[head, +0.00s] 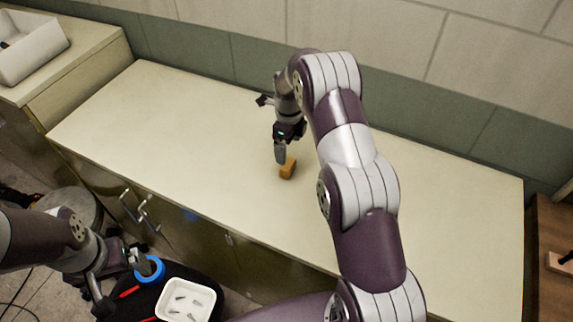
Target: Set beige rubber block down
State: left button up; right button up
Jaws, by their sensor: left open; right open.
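The beige rubber block (288,169), orange-tan in this picture, rests on the cream countertop (190,130) near its middle. My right gripper (281,156) points down at the block's upper left side, its fingertips right at the block. Its fingers overlap in this view, so the gap between them is hard to see, and I cannot tell whether they touch the block. My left gripper (140,262) is at the lower left, open, over a dark round surface beside a blue ring-shaped item (150,269).
A white tray (186,301) with several small pieces sits at the bottom, near red-handled tools (128,292). A white bin (30,48) stands on the far left counter. A tiled wall (440,60) runs behind the countertop. The countertop's left part is clear.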

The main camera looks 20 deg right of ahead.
aim_at(288, 164)
notch_tip(288, 164, down, 8)
jog(key=p, duration=0.3)
jog(key=shift+w+f+p, duration=0.15)
jog(key=shift+p, duration=0.2)
jog(key=shift+f, duration=0.55)
jog(key=shift+r, duration=0.1)
jog(key=c, duration=1.2)
